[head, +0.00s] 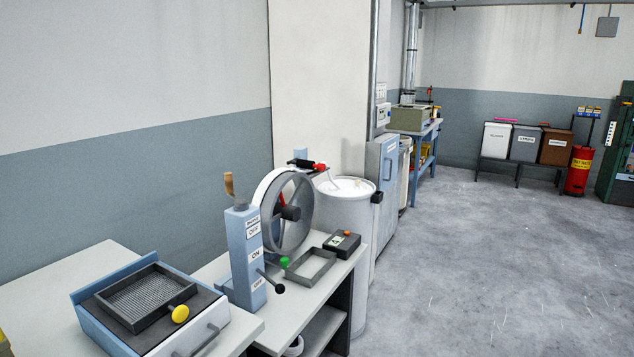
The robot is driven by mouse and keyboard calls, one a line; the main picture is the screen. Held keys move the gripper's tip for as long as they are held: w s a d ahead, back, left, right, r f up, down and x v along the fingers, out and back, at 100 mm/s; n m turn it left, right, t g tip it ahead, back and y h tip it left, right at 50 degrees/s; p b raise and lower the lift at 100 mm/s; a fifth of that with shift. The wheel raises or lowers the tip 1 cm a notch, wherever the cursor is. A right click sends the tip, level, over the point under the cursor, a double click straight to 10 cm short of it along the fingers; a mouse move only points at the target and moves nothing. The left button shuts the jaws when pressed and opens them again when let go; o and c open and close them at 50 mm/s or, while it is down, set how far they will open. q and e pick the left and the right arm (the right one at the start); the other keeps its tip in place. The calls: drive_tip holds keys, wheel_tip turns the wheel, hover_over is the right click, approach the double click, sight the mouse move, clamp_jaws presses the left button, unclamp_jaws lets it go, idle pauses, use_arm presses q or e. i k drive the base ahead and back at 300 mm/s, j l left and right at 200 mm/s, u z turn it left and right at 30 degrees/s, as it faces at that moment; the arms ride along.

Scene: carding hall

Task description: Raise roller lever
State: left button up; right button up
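A blue upright post (243,262) stands on the bench at the lower middle of the head view. White labels run down its face; I can read OFF near the top, ON at the middle and OFF lower down. A dark lever with a black ball knob (279,289) sticks out of the post's right side and slopes down, its knob close to the lower OFF label's height. A wooden handle (229,185) rises from the post's top. Neither of my grippers is in view.
A large white-rimmed wheel (290,212) stands right behind the post. A green knob (284,262), an open dark frame (310,268) and a black box (341,243) sit to its right. A tray unit with a yellow knob (180,313) is at left. The floor at right is clear.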

sight(301, 164)
drive_tip(key=i+u, duration=0.2)
drive_tip(key=i+l+u, duration=0.3)
drive_tip(key=u, duration=0.15)
drive_tip(key=i+l+u, duration=0.2)
drive_tip(key=l+u, duration=0.25)
drive_tip(key=l, duration=0.1)
